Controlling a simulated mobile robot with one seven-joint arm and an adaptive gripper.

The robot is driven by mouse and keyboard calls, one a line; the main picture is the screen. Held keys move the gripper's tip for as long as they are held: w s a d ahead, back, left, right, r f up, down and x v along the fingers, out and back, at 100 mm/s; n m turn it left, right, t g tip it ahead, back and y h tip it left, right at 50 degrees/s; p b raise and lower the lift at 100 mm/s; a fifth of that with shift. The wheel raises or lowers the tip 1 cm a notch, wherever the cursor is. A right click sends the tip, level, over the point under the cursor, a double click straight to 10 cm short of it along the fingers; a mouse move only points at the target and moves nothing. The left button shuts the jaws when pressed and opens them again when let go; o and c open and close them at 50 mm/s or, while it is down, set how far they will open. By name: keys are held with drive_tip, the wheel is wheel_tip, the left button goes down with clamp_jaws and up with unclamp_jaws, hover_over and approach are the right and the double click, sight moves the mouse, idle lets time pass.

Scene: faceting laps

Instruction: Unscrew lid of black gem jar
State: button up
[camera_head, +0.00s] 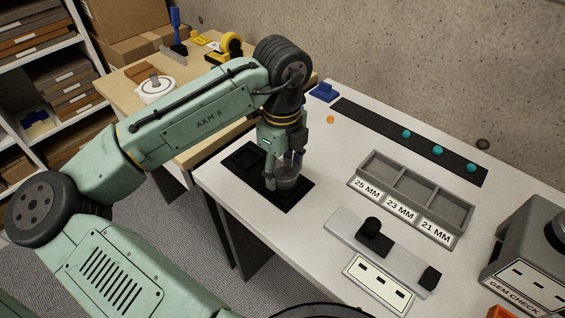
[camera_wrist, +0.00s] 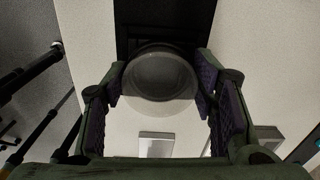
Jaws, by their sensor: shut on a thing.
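The gem jar (camera_head: 288,180) is a small dark, round, partly see-through jar upright on the black mat (camera_head: 296,196) at the left end of the white table. My gripper (camera_head: 284,171) points down over it, one finger on each side. In the wrist view, the jar's round grey top with a paler rim (camera_wrist: 158,75) sits between the purple-lined pads of my gripper (camera_wrist: 160,88), which is shut on it. I cannot tell where lid and body meet. The fingers hide part of the jar's side.
A grey three-part tray (camera_head: 370,163) marked 25, 23 and 21 MM stands to the right. A flat grey fixture with black knobs (camera_head: 373,238) lies nearer. A black strip with teal gems (camera_head: 380,122) runs along the back. The gem check box (camera_head: 528,262) stands at far right.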

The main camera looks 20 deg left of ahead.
drive_tip(key=shift+n, duration=0.4)
drive_tip(key=shift+r+n+p, duration=0.1)
drive_tip(key=shift+n+p, duration=0.55)
drive_tip(key=shift+n, duration=0.45)
drive_tip(key=shift+s+n+p, duration=0.1)
drive_tip(key=shift+n+p, duration=0.2)
drive_tip(key=shift+n, duration=0.9)
drive_tip(key=n+p, duration=0.1)
drive_tip(key=n, duration=0.2)
drive_tip(key=shift+s+d+p, duration=0.1)
drive_tip(key=shift+p, duration=0.25)
drive_tip(key=shift+n, duration=0.8)
drive_tip(key=shift+p, duration=0.3)
